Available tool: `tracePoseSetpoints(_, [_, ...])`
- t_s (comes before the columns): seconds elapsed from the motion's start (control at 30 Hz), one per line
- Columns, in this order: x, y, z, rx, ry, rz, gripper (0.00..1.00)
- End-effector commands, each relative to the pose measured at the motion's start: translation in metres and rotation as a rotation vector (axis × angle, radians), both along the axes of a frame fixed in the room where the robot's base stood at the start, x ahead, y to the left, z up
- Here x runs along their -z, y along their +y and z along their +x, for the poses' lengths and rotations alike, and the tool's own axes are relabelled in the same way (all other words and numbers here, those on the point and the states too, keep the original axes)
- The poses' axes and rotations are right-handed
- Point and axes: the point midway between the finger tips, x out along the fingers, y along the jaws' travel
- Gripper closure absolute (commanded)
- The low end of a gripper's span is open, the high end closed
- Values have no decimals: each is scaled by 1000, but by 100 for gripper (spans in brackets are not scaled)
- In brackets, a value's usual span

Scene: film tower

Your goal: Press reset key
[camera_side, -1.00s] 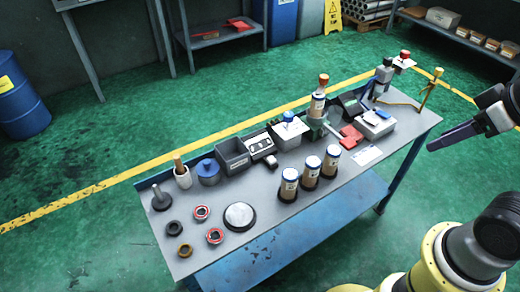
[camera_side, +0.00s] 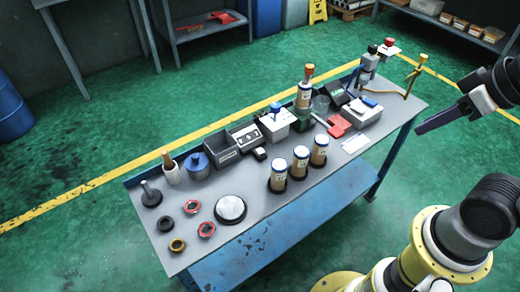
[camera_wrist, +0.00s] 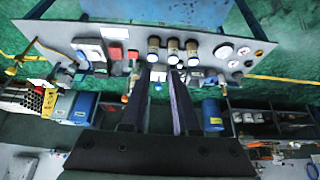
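I cannot pick out a key marked reset. Possible places are a white box with a blue knob (camera_side: 275,121) mid-bench, a black-and-white device (camera_side: 244,137) left of it with a small dark block (camera_side: 259,154) in front, and a red-topped piece (camera_side: 389,45) at the bench's far right end. My gripper (camera_side: 420,130) is in the air off the bench's right end, far from all of these. In the wrist view my gripper (camera_wrist: 158,76) has its two long dark fingers apart with nothing between them.
The grey bench (camera_side: 330,167) holds three capped jars (camera_side: 300,162), a scale-like white unit (camera_side: 361,113), a yellow stand (camera_side: 415,72), a dark bin (camera_side: 221,147) and several rings. A tall orange-topped bottle (camera_side: 304,92) stands behind the jars. The bench's front edge has bare strips.

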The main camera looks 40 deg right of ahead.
Motion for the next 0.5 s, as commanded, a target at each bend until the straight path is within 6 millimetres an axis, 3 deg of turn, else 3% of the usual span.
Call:
tracePoseSetpoints(0.03, [0, 0, 0, 0, 0, 0, 82])
tracePoseSetpoints(0.13, [0, 0, 0, 0, 0, 0, 100])
tracePoseSetpoints(0.5, [0, 0, 0, 0, 0, 0, 100])
